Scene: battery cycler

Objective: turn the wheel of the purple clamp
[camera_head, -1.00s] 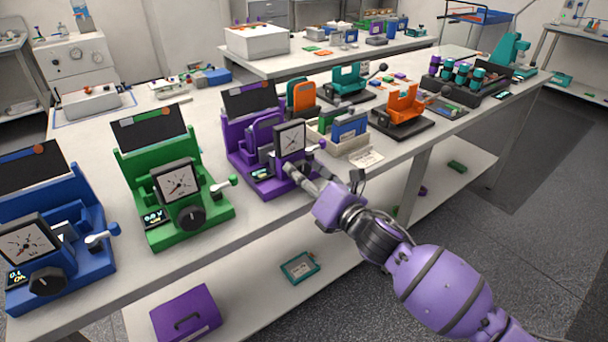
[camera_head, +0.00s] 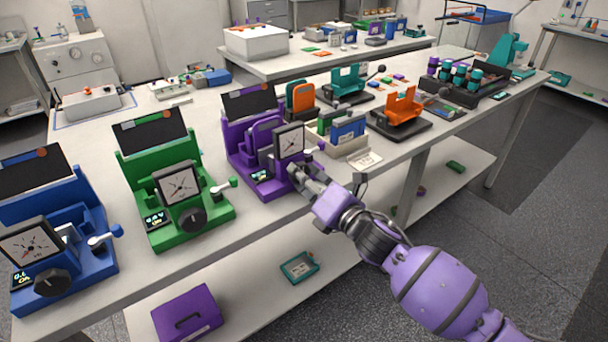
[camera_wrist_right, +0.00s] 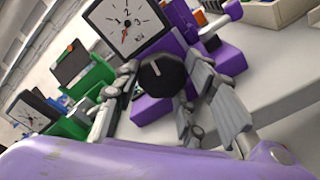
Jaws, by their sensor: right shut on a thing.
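The purple clamp (camera_head: 236,146) stands on the bench between the green clamp and a tray of cards, with a dark panel at its back and a square white dial (camera_head: 290,142) in front. Its wheel, a black knob with a pale mark (camera_wrist_right: 163,76), shows below the dial in the right wrist view. My right gripper (camera_head: 299,176) is at the front of this clamp. In the head view the gripper hides the wheel. My left gripper is out of view.
A green clamp (camera_head: 160,200) and a blue clamp (camera_head: 75,255) stand to the left. A card tray (camera_head: 345,146) and an orange fixture (camera_head: 400,112) stand to the right. The purple clamp's side lever is close to my gripper. Below is a shelf with a purple box (camera_head: 188,315).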

